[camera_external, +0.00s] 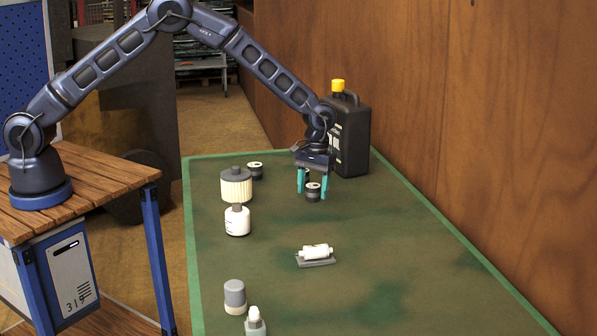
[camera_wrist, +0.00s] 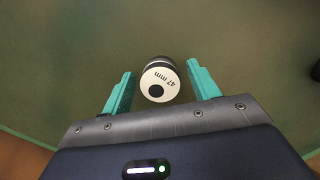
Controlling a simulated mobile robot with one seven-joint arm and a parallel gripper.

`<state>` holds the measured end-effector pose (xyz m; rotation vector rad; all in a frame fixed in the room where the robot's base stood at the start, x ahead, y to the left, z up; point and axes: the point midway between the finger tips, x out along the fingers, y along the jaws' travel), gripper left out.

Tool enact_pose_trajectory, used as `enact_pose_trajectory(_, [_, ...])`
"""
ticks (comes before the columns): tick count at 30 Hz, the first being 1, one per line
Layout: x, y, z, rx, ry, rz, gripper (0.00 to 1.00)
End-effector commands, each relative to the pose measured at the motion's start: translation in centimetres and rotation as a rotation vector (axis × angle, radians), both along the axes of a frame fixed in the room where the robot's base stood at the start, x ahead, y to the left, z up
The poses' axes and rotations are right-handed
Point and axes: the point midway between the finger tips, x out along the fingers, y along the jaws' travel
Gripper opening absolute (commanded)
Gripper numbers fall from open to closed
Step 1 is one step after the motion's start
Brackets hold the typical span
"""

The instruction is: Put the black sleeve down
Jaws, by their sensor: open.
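A black sleeve (camera_external: 313,194) with a white top stands upright on the green mat. In the wrist view my gripper (camera_wrist: 159,68) is open, with a gap between each finger and the sleeve. A similar black piece with a white top (camera_external: 255,171) stands further left on the mat.
A black jug with a yellow cap (camera_external: 350,135) stands close behind my gripper. A pleated filter (camera_external: 236,185), a white bottle (camera_external: 237,221), a white part on a grey base (camera_external: 316,253) and a grey-capped jar (camera_external: 235,296) stand on the mat (camera_external: 400,270). The mat's right side is clear.

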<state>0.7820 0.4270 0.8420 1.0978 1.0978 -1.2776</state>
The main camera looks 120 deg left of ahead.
Motion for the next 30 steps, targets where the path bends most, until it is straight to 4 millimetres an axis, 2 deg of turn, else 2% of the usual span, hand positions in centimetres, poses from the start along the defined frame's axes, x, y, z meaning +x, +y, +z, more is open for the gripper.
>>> enact_pose_trajectory(5, [0.1, 0.4, 2.3, 0.003, -0.003, 0.000, 0.60])
enact_pose_trajectory(12, [0.1, 1.1, 6.9, 0.003, -0.003, 0.000, 0.60])
enact_pose_trajectory(18, [0.0, 1.6, 10.0, 0.002, -0.002, 0.000, 0.60])
enact_pose_trajectory(24, [0.0, 1.8, 11.6, 0.001, -0.001, 0.000, 0.60])
enact_pose_trajectory(30, [0.0, 1.8, 11.9, 0.001, -0.001, 0.000, 0.60])
